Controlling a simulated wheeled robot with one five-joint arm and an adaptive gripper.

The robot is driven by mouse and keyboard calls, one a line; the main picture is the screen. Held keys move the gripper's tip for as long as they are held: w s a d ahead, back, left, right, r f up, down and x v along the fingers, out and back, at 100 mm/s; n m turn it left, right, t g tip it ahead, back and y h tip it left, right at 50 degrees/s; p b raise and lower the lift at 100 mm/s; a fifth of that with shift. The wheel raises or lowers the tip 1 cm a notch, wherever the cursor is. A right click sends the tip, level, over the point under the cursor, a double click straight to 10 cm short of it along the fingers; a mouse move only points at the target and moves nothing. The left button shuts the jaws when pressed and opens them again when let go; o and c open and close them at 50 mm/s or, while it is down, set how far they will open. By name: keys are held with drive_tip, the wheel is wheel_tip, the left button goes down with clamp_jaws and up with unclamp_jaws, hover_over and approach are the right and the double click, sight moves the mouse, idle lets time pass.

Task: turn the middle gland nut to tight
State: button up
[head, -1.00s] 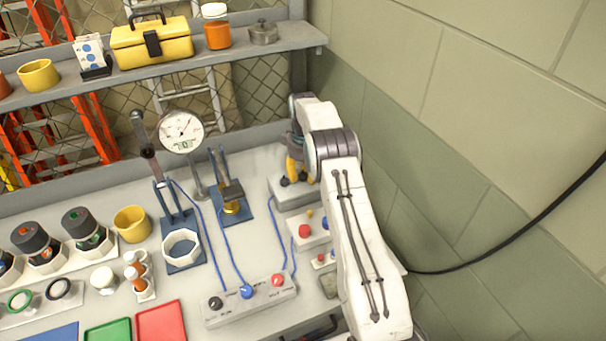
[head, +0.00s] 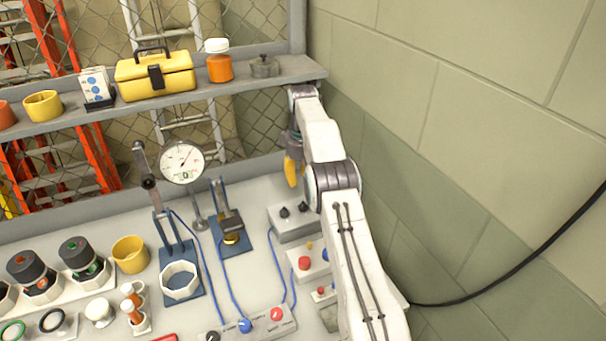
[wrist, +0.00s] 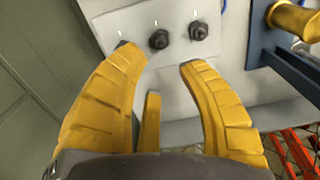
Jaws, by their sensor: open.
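A pale block (head: 296,228) at the back right of the bench carries dark gland nuts. In the wrist view the block (wrist: 225,75) shows three nuts in a row, each with a small white mark by it. The middle nut (wrist: 158,39) lies ahead of the gap between my fingers, and one nut (wrist: 198,30) is right of it. The left nut (wrist: 122,44) is partly hidden by my left finger. My gripper (wrist: 160,62) is open and empty, its yellow fingers apart from the middle nut. In the head view my gripper (head: 293,184) hangs above the block; two nuts show there.
A blue stand (head: 233,238) with a brass part is left of the block, and a dial gauge (head: 182,163) is behind. A box with a red button (head: 304,263) is in front. The wall is close on the right; a shelf (head: 220,88) runs above.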

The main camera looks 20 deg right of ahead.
drive_tip(key=shift+r, duration=0.75)
drive_tip(key=shift+s+r, duration=0.1)
drive_tip(key=s+a+r+t, duration=0.1)
drive_tip(key=s+a+r, duration=0.3)
drive_tip(key=s+r, duration=0.4)
drive_tip(key=s+a+r+t, duration=0.1)
drive_tip(key=s+a+r, duration=0.4)
drive_tip(key=r, duration=0.4)
drive_tip(key=s+a+f+t, duration=0.1)
drive_tip(key=s+a+f, duration=0.1)
drive_tip(key=s, duration=1.1)
drive_tip(key=s+a+f+t, duration=0.1)
drive_tip(key=s+f, duration=0.4)
drive_tip(key=s, duration=0.8)
drive_tip(key=shift+a+t, duration=0.3)
drive_tip(key=shift+a, duration=0.1)
